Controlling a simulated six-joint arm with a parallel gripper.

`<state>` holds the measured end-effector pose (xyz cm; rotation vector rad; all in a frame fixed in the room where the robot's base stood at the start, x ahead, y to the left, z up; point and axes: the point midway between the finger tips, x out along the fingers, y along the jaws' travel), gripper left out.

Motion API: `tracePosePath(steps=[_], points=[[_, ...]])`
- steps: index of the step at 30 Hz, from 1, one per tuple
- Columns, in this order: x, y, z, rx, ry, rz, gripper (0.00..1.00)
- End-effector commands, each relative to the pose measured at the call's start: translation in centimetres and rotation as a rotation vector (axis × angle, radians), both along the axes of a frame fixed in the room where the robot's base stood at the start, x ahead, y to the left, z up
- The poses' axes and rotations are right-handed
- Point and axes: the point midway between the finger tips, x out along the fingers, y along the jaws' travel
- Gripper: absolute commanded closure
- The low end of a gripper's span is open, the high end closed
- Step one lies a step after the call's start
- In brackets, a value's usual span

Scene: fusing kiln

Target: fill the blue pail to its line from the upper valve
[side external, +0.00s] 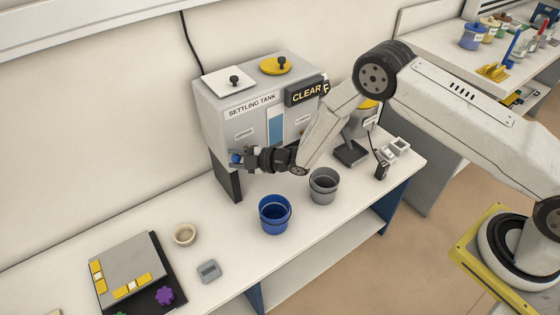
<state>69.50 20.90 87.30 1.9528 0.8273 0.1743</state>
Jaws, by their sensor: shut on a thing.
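The settling tank (208,112) is a grey box on legs on the bench, with a blue level window and two small labels too small to read surely. My gripper (243,159) is at the tank's front left, shut on a small blue valve knob (235,158) below the left label. The fingers hide part of the knob and any spout. The blue pail (275,215) stands upright on the bench, in front and to the right of my gripper, apart from it. Its line and contents cannot be made out.
A grey pail (323,187) stands right of the blue one. A cream bowl (184,235), a grey device (208,271) and a dark board with yellow pieces (122,275) are at left. My arm spans the tank's right side. A stand (350,153) is behind it.

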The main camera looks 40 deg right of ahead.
Motion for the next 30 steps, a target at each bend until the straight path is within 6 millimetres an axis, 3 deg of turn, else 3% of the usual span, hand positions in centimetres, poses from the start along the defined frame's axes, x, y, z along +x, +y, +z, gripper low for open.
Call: tracePosePath(steps=[17, 18, 21, 30], points=[[-0.45, 0.01, 0.06, 0.001, -0.001, 0.085, 1.0], [-0.46, 0.01, 0.05, 0.001, -0.001, 0.085, 0.57], [-0.46, 0.01, 0.05, 0.001, -0.001, 0.085, 0.26], [-0.47, -0.01, 0.02, 0.001, -0.001, 0.084, 0.26]])
